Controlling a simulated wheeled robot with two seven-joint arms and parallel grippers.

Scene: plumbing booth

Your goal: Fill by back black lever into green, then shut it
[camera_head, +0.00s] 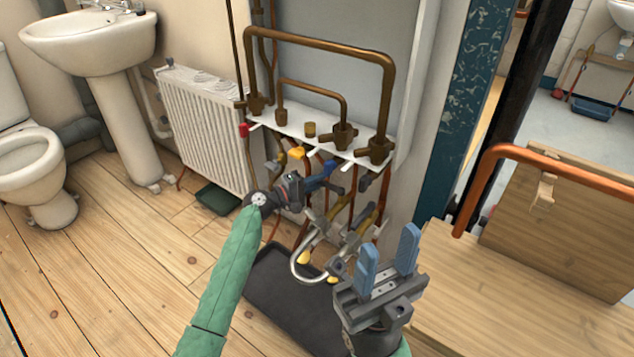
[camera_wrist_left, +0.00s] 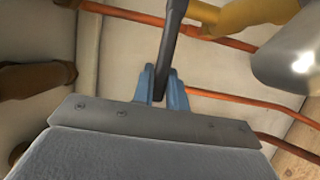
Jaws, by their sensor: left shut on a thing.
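My left gripper (camera_head: 322,176) reaches in among the pipes and valves below the white manifold shelf. In the left wrist view its blue fingers (camera_wrist_left: 162,86) are shut on a black lever (camera_wrist_left: 170,40), which runs up between the fingertips. In the head view the gripper mostly hides that lever. A dark green tray (camera_head: 217,198) sits on the floor below the radiator, left of the gripper; I cannot see liquid in it. My right gripper (camera_head: 388,258) is open and empty in front of the pipes, its two blue fingers apart.
A black tray (camera_head: 275,292) lies on the floor below the valves. A curved metal spout (camera_head: 297,265) hangs over it. A white radiator (camera_head: 205,128), a sink (camera_head: 90,40) and a toilet (camera_head: 35,165) stand left. A wooden surface (camera_head: 490,305) and copper pipe (camera_head: 560,165) are at right.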

